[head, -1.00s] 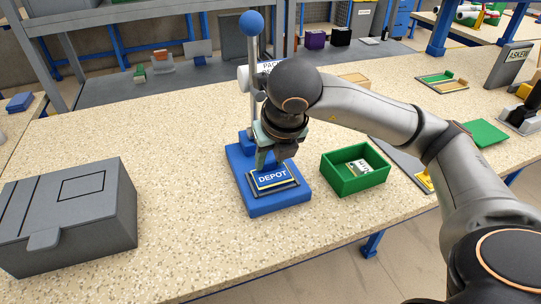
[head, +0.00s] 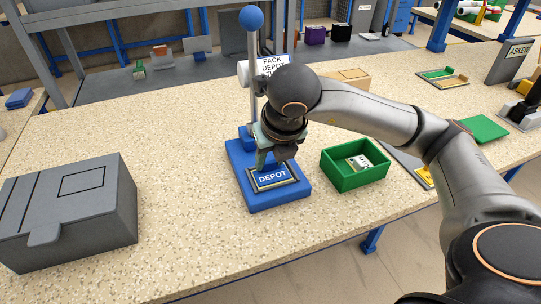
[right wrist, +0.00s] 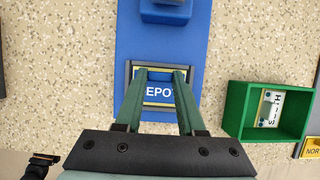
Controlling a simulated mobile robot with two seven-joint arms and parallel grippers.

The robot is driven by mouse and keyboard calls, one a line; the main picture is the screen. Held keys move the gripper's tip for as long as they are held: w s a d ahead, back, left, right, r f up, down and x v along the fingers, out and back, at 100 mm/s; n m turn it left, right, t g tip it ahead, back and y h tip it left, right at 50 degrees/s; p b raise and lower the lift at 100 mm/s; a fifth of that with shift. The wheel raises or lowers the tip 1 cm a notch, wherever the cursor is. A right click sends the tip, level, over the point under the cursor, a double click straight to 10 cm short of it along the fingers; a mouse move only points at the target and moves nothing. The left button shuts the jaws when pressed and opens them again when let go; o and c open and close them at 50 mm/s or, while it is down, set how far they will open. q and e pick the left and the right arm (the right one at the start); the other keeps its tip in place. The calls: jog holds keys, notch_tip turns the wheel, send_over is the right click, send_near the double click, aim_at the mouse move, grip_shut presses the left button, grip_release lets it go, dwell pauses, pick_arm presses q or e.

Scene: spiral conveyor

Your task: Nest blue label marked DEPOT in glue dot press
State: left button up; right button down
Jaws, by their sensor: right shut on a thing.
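The blue label marked DEPOT (head: 272,177) lies inside the dark frame on the base of the blue glue dot press (head: 240,160). It looks level with the frame, but I cannot tell whether it sits fully down. My right gripper (head: 272,165) is above the press base, fingers pointing down, shut on the label. In the right wrist view the fingers (right wrist: 161,78) cover both ends of the label (right wrist: 160,91), with the frame around it. The press (right wrist: 122,40) shows there as a blue base. My left gripper is not in view.
A green bin (head: 338,177) with a label in it stands right of the press. A grey lidded box (head: 75,230) is at the left. The press's post with a blue ball (head: 252,18) rises behind my gripper. The bench between box and press is clear.

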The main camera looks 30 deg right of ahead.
jog(key=shift+c, duration=2.2)
grip_release()
pick_arm(q)
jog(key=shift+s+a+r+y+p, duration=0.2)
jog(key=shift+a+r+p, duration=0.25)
jog(key=shift+p, duration=0.3)
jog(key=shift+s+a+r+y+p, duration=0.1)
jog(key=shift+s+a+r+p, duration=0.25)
jog(key=shift+p, duration=0.4)
pick_arm(e)
jog(key=v, duration=1.2)
jog(key=shift+s+r, duration=0.15)
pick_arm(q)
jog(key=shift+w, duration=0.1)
